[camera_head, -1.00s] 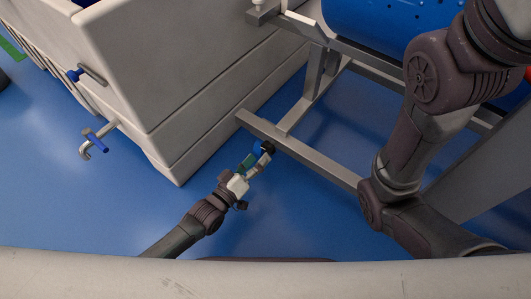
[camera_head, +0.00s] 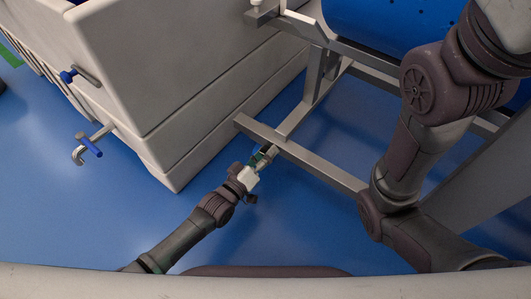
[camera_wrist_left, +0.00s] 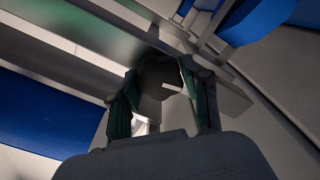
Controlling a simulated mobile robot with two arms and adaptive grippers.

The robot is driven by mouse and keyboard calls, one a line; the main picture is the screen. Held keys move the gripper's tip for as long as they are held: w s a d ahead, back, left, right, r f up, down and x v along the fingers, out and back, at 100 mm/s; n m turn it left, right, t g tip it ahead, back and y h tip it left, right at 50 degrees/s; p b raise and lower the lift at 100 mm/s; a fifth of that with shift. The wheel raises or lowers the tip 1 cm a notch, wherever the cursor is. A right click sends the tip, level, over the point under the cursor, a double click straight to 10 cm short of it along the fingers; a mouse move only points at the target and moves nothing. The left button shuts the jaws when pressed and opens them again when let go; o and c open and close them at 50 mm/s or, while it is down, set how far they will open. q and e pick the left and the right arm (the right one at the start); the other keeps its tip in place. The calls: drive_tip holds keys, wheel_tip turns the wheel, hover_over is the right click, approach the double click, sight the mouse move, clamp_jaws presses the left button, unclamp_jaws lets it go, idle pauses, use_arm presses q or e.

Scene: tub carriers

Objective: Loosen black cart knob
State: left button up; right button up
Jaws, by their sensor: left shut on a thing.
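The cart (camera_head: 318,168) is a grey metal frame with a low bar that ends near the white tub. In the left wrist view the black knob (camera_wrist_left: 160,76) is a dark round shape under the frame, between the two green-padded fingers. My left gripper (camera_head: 265,155) reaches to the underside of the low bar, near its end. In the left wrist view the left gripper (camera_wrist_left: 163,95) is shut on the knob. In the head view the knob is hidden by the bar and the fingers. My right arm crosses the right side, but its gripper is out of view.
A big white tub (camera_head: 190,70) stands left of the frame, close to my left gripper. Blue-handled valves (camera_head: 90,145) stick out from its side. A blue drum (camera_head: 385,25) rests on the cart. Blue floor (camera_head: 110,220) is clear at lower left.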

use_arm(q)
drive_tip(key=shift+c, duration=0.4)
drive_tip(key=shift+n, duration=0.4)
drive_tip(key=shift+n+p, duration=0.3)
drive_tip(key=shift+p, duration=0.05)
drive_tip(key=shift+n, duration=1.2)
drive_tip(key=shift+f+n, duration=0.1)
drive_tip(key=shift+n, duration=2.8)
